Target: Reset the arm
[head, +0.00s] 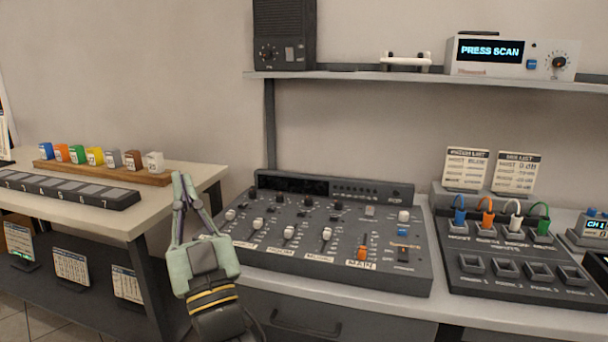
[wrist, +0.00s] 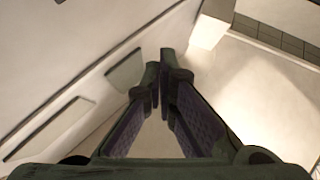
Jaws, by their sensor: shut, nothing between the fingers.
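My gripper (head: 180,178) stands upright in the head view, in front of the gap between the left table and the mixer desk. Its two pale green fingers meet at the tips and hold nothing. In the wrist view the fingertips (wrist: 163,68) also come together at the middle, with nothing between them. My gripper appears apart from the things around it.
The mixer (head: 330,195) lies right of my gripper, and a patch panel (head: 520,255) with coloured plugs is farther right. The left table (head: 110,212) carries a wooden rack (head: 105,173) of coloured blocks and a numbered strip (head: 70,190). A shelf (head: 420,77) hangs above.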

